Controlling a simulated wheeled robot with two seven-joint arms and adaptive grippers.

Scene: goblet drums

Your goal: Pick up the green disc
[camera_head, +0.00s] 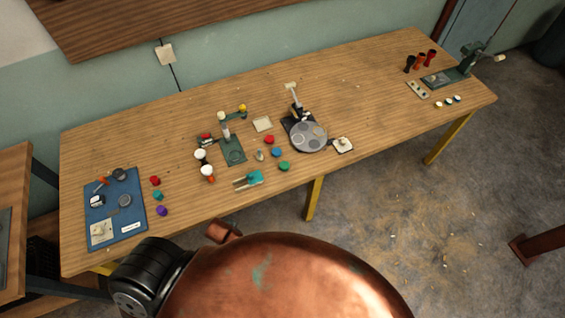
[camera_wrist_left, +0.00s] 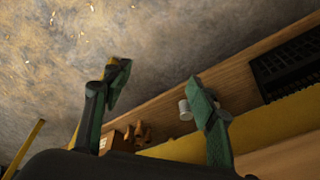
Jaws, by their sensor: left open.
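The green disc (camera_head: 284,166) lies on the wooden workbench (camera_head: 370,100) near its front edge, just below a blue disc (camera_head: 276,152) and a red disc (camera_head: 269,139). My left gripper (camera_wrist_left: 160,90) shows in the left wrist view with its two green fingers spread apart and nothing between them. That view shows floor and a wooden shelf behind the fingers, and no green disc. In the head view my left gripper is not visible, so its distance from the disc cannot be told. My right gripper is in neither view.
A teal clamp-like tool (camera_head: 249,179) lies left of the green disc. A round grey turntable (camera_head: 308,137) stands right of it. A blue mat (camera_head: 115,215) with parts is at the bench's left end. The wrist view shows a black crate (camera_wrist_left: 285,65) and a white cylinder (camera_wrist_left: 185,110).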

